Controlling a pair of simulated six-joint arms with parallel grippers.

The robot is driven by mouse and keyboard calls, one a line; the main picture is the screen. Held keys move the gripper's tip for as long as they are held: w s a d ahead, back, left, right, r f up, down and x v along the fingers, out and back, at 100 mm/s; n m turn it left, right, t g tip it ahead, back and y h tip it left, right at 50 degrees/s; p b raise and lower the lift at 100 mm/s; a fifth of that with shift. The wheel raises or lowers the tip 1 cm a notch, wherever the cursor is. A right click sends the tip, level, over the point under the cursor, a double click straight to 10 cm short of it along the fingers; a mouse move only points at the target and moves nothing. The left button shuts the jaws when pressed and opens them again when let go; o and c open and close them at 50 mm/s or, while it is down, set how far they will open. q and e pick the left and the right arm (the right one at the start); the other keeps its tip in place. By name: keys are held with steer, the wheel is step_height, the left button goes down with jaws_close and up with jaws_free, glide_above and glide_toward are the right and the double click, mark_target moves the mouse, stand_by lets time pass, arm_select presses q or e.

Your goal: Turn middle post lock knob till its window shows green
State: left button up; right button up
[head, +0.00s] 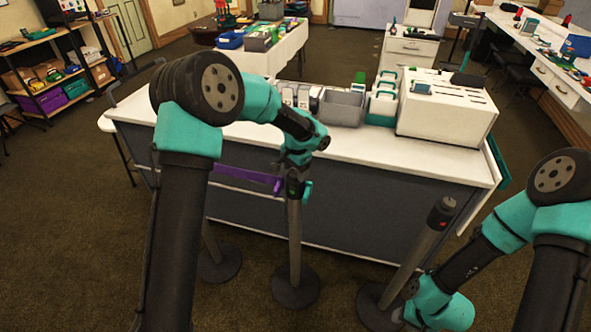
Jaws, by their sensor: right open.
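The middle post (295,240) is a grey pole on a round dark base. My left gripper (300,188) is at the top of this post, around or against its dark head. A small teal finger shows at the right side of the head. The lock knob and its window are hidden by the gripper and wrist, so I cannot see the window's colour. Whether the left jaws are closed on the knob is not clear. My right gripper (402,301) is low, by the foot of the right post (412,252), partly hidden and open.
A purple belt (246,178) runs left from the middle post. The right post leans in view, with a black head (441,212) bearing a small red mark. The left post (212,243) is mostly behind my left arm. A white-topped counter (370,150) stands behind.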

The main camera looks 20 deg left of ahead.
mark_target(297, 172)
arm_select(q)
step_height(297, 172, up, 17)
steer(key=shift+s+d+r, duration=0.2)
steer(key=shift+d, duration=0.05)
stand_by(0.6)
steer(key=shift+f, duration=0.1)
